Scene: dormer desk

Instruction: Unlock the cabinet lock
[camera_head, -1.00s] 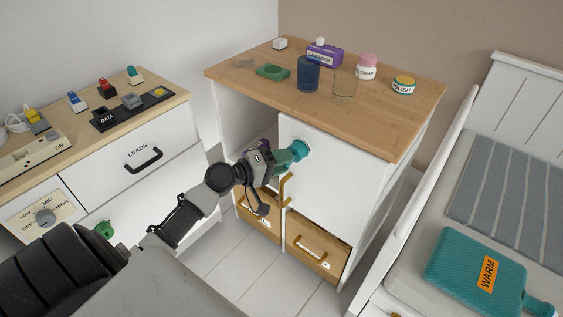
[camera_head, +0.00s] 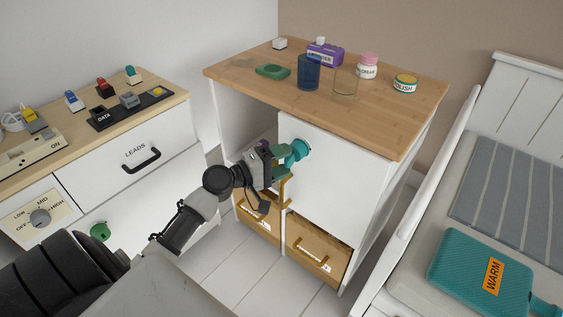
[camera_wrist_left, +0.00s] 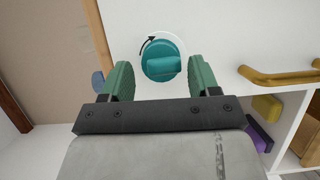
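The cabinet lock is a round teal knob (camera_head: 298,150) on the white door (camera_head: 335,182) of the wood-topped cabinet. In the left wrist view the knob (camera_wrist_left: 158,60) has a raised grip lying roughly level in the picture. A black curved arrow beside it points clockwise. My left gripper (camera_head: 283,166) has green fingers and is in front of the door, just below and left of the knob. In the wrist view its fingers are spread, with the knob centred beyond the gap and nothing between them. My right gripper is not in view.
A brass handle (camera_head: 286,190) is on the door close to my left gripper. Open shelf space is left of the door, with wooden drawers (camera_head: 318,254) below. Bottles and jars stand on the cabinet top (camera_head: 390,117). A white dresser (camera_head: 137,185) is at left, a bed at right.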

